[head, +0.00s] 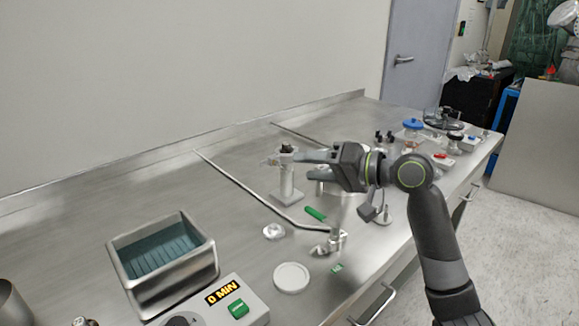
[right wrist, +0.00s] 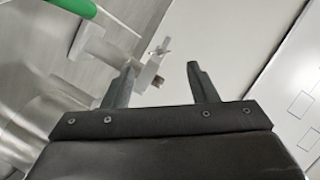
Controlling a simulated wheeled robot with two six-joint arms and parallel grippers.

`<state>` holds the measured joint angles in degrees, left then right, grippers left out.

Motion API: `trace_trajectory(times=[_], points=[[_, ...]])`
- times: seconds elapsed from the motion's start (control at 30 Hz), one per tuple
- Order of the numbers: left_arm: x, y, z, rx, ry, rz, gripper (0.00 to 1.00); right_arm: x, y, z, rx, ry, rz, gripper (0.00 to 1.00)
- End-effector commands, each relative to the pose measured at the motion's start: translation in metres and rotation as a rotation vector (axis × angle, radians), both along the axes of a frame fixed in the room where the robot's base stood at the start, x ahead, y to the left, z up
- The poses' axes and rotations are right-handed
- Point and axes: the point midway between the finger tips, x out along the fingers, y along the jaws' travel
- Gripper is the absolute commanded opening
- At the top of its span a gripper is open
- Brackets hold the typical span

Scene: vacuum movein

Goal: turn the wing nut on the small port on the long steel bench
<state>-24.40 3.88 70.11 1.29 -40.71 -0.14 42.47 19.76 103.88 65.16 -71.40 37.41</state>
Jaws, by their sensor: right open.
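The small port (head: 287,180) is a pale steel post on a square foot on the long steel bench (head: 120,213). Its top carries a small clamp with a dark part on it. In the right wrist view a small metal piece with thin wings, which looks like the wing nut (right wrist: 161,47), shows just beyond my fingertips, closer to the left finger. My right gripper (head: 307,163) is open and empty, reaching left toward the port's top; its two fingers also show in the right wrist view (right wrist: 163,78). Whether it touches the nut cannot be told. My left gripper is out of view.
A green-handled valve (head: 316,214) with a steel pipe stands in front of the port. A steel bath (head: 163,262) and a timer box (head: 225,300) are at the front left. A white lid (head: 291,277) lies nearby. A blue-capped jar (head: 412,130) stands toward the far end.

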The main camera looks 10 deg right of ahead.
Motion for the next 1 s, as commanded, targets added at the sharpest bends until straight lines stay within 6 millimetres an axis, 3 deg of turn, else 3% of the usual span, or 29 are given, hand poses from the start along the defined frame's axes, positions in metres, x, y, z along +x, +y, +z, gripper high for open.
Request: trace_trajectory(times=[0.3, 0.73, 1.0], points=[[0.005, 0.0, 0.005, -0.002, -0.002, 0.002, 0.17, 0.027, 0.038, -0.01, 0.001, 0.0, 0.0, 0.53], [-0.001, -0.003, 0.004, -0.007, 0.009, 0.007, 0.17, 0.032, 0.045, -0.012, -0.001, 0.0, -0.001, 0.53], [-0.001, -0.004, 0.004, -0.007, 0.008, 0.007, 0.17, 0.032, 0.044, -0.012, -0.001, 0.0, -0.001, 0.17]])
